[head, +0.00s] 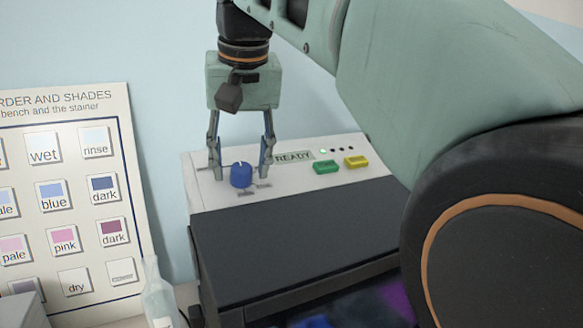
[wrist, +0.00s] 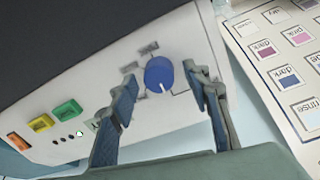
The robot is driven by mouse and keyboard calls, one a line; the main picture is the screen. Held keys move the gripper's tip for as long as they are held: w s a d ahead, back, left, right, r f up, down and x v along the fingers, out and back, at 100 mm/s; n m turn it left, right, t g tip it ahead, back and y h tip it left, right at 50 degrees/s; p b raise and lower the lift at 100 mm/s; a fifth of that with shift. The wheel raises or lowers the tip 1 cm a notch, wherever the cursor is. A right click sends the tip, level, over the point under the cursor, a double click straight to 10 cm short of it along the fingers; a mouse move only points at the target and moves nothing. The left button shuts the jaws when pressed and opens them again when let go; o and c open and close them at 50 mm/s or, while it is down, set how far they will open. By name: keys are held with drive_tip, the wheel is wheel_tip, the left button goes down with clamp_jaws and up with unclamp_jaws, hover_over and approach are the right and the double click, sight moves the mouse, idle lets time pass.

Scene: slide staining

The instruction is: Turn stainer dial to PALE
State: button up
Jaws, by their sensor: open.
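The stainer (head: 300,255) has a pale sloped panel with a round blue dial (head: 241,175) at its left. The dial's white mark points to the panel's back edge in the head view. In the wrist view the dial (wrist: 159,73) shows its white mark toward my gripper's palm. Small grey labels sit around the dial, too small to read. My gripper (head: 242,171) is open above the panel, one finger on either side of the dial. In the wrist view its fingers (wrist: 160,82) appear apart from the dial; contact cannot be told.
Right of the dial are a READY display (head: 294,157), a green button (head: 326,167), a yellow button (head: 357,161) and a lit green lamp (head: 323,152). A shades chart (head: 140,240) stands at left. A clear bottle (head: 157,295) stands in front of it.

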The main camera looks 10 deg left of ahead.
drive_tip(key=shift+w+f, duration=0.1)
drive_tip(key=shift+f, duration=0.05)
drive_tip(key=shift+c, duration=0.3)
drive_tip(key=c, duration=1.1)
drive_tip(key=shift+m+p, duration=0.3)
drive_tip(key=shift+m, duration=0.2)
drive_tip(key=shift+r+m+p, duration=0.2)
drive_tip(key=shift+m+p, duration=0.4)
drive_tip(key=shift+m, duration=0.4)
drive_tip(key=m+p, duration=0.1)
drive_tip(key=m, duration=0.2)
drive_tip(key=shift+m+p, duration=0.3)
drive_tip(key=shift+p, duration=0.05)
drive_tip(key=m+p, duration=0.2)
drive_tip(key=m, duration=0.3)
drive_tip(key=shift+d+f+g, duration=0.1)
drive_tip(key=shift+g, duration=0.2)
